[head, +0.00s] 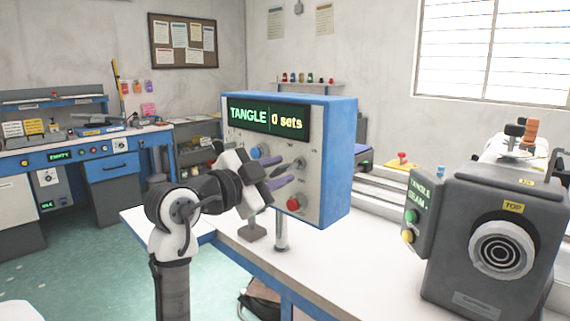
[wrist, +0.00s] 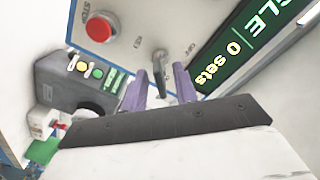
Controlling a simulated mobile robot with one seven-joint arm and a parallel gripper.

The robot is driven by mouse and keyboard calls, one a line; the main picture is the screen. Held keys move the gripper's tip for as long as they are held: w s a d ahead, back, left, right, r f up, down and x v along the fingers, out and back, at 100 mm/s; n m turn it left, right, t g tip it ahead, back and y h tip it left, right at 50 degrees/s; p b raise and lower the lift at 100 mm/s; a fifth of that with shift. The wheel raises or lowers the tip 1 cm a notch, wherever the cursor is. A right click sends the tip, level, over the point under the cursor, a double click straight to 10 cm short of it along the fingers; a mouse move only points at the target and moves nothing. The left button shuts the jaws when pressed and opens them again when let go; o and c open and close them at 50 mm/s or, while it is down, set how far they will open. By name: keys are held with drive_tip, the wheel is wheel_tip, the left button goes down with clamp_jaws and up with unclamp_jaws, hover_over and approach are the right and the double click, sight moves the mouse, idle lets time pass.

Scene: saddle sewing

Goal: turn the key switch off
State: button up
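The key switch (head: 298,164) is on the front panel of the blue control box (head: 338,165), beside my gripper. In the wrist view the key (wrist: 158,66) is a grey-dark lever standing out from the panel. My gripper (head: 276,172) has two purple fingers, which also show in the wrist view (wrist: 159,88). They are apart, one on each side of the key, with visible gaps, so they do not look closed on it. The box's display (head: 268,118) reads "TANGLE 0 sets".
The box stands on a post over a white table (head: 310,262). A dark grey machine (head: 475,235) stands at the right. A blue workbench (head: 112,170) is at the far left.

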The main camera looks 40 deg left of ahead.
drive_tip(key=shift+w+d, duration=0.1)
drive_tip(key=shift+w, duration=1.15)
clamp_jaws()
